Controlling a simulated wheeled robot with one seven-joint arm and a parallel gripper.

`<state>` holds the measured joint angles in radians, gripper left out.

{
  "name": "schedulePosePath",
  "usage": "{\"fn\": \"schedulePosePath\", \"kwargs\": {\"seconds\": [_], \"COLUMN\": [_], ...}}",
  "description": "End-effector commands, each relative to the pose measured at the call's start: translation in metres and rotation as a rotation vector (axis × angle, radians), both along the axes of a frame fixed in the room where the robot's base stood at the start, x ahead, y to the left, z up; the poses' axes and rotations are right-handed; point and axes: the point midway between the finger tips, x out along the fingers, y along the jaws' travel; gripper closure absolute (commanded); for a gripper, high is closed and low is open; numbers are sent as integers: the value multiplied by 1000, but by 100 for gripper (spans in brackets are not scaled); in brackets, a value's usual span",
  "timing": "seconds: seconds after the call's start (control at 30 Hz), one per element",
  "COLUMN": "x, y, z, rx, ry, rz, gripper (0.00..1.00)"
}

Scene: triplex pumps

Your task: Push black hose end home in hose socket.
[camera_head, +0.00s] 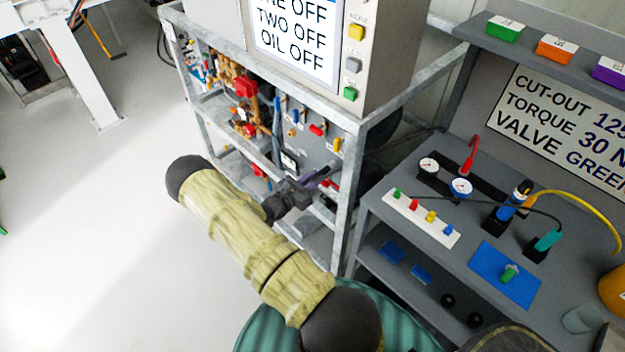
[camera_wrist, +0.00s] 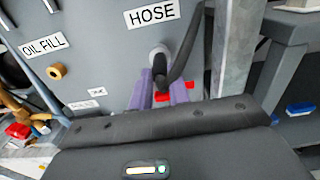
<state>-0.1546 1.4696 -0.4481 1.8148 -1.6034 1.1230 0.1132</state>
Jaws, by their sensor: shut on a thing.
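In the wrist view the black hose (camera_wrist: 187,45) comes down from the top and bends between the purple fingers of my gripper (camera_wrist: 160,92). My gripper is shut on the hose near its end. The dark end lies at the pale round hose socket (camera_wrist: 157,51), below the HOSE label (camera_wrist: 152,13) on the grey panel. How deep the end sits in the socket cannot be told. In the head view my gripper (camera_head: 320,178) reaches into the rack at the panel; the hose end and socket are not clear there.
A galvanized frame post (camera_head: 348,205) stands right of my gripper. The panel carries an OIL FILL label (camera_wrist: 43,45) and a brass fitting (camera_wrist: 57,71). A red part (camera_wrist: 172,96) shows behind the fingers. A grey bench (camera_head: 450,200) with gauges stands at right.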

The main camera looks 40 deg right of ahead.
Motion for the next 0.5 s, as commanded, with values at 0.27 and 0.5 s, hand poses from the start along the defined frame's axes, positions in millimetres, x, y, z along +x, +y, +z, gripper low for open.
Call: {"fn": "schedulePosePath", "kwargs": {"seconds": [0.27,0.5], "x": [0,0], "y": [-4,-4], "z": [0,0], "rx": [-2,-1], "ry": [0,0], "rz": [0,0], "gripper": [100,57]}}
